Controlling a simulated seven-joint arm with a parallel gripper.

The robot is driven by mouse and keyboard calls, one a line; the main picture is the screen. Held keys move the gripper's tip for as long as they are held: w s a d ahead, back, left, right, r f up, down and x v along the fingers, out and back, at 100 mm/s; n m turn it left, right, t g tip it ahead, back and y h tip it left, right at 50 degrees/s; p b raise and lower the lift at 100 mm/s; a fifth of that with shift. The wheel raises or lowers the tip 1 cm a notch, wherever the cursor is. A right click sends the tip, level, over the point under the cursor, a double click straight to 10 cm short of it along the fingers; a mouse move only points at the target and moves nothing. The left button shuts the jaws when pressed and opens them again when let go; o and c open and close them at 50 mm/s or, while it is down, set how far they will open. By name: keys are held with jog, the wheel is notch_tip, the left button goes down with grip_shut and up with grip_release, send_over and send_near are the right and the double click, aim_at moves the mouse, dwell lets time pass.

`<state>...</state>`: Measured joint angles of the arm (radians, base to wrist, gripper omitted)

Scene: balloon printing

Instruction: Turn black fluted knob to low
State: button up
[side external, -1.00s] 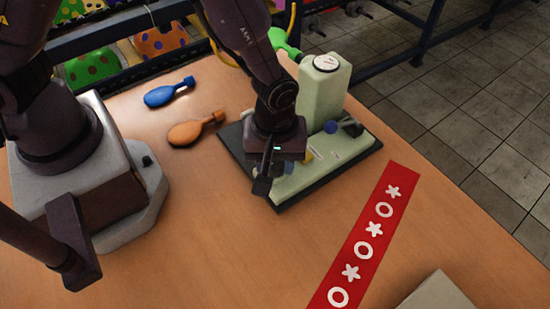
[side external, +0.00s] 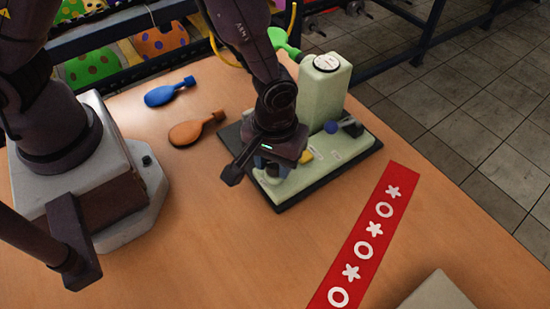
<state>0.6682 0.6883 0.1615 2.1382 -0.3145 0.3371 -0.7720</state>
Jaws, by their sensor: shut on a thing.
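The pale green machine (side external: 345,155) stands on a black base on the wooden table, with a tall tank at its back. My gripper (side external: 275,163) is low over the machine's front left end. It is shut on a small dark knob (side external: 272,171), which I take to be the black fluted knob. My gripper covers most of it, so its flutes, pointer and any low mark cannot be read. A blue knob (side external: 331,127), a black part (side external: 352,127) and a yellow part (side external: 306,155) show on the machine's top.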

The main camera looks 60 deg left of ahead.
jog(key=m, duration=1.2)
jog(key=shift+a+m, duration=0.1)
jog(key=shift+m, duration=0.2)
dwell(0.4)
jog(key=o, duration=0.9)
notch_tip(320, 180, up, 13)
jog(key=shift+r, duration=0.1)
